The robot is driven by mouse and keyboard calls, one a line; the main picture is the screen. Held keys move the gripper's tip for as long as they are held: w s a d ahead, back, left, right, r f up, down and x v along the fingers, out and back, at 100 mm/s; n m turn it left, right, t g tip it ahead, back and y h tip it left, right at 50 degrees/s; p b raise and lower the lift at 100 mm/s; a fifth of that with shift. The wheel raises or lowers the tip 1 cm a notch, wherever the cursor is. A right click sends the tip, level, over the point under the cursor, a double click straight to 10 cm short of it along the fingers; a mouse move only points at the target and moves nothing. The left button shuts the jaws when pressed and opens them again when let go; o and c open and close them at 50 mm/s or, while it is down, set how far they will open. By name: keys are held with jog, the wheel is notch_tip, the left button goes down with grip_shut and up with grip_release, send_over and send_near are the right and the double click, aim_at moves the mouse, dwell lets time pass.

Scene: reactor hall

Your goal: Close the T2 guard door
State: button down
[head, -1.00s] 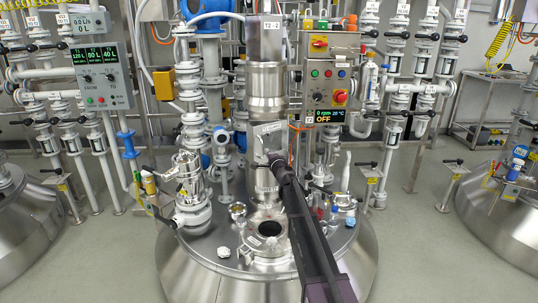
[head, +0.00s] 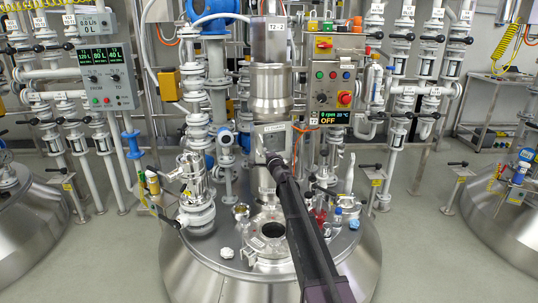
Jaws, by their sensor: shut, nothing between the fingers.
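The T2 guard door (head: 272,134) looks like a small grey panel on the agitator column below the steel drum section, above the T2 vessel lid (head: 222,262). My gripper (head: 270,157) is at the end of my dark arm, in front of the panel's lower part. It is shut with nothing in it. I cannot tell whether it touches the panel. The gripper and arm hide part of the panel and the column below. How far the door stands open cannot be made out.
A control box (head: 333,84) with buttons and an "OFF" display hangs right of the column. Pipework with a silver valve body (head: 193,178) stands on the left of the lid. Small bottles (head: 338,214) stand at right.

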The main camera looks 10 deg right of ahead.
jog(key=shift+w+a, duration=0.5)
jog(key=shift+w, duration=0.4)
jog(key=shift+w+a, duration=0.5)
jog(key=shift+w, duration=0.35)
jog(key=shift+w+a, duration=0.5)
jog(key=shift+w, duration=0.4)
jog(key=shift+s, duration=0.1)
jog(key=shift+s+d, duration=0.3)
jog(key=shift+s, duration=0.15)
send_near(257, 146)
jog(key=s+a, duration=0.3)
jog(key=shift+s+f+b, duration=0.15)
jog(key=shift+s+b, duration=0.2)
jog(key=shift+s, duration=0.25)
